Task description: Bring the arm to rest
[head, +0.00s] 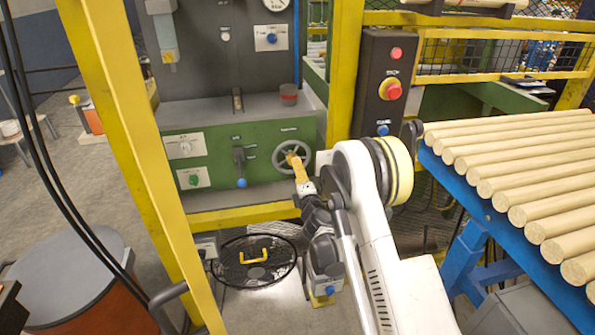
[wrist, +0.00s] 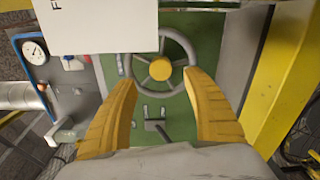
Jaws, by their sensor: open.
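My gripper (head: 297,165) reaches out in front of the green machine panel (head: 255,140), at the grey handwheel (head: 278,158). In the wrist view the two yellow fingers of my gripper (wrist: 166,105) stand wide apart with nothing between them. The spoked handwheel with its yellow hub (wrist: 160,69) shows ahead, between and beyond the fingertips. I cannot tell whether a fingertip touches the rim. My white arm (head: 365,215) stretches up from the bottom right of the head view.
A yellow post (head: 345,70) stands right of the panel, beside a control box (head: 385,80) with red buttons. Wooden rods (head: 530,170) lie on a blue rack at right. A yellow frame (head: 135,140) stands at left. A round black cover (head: 255,272) lies below the panel.

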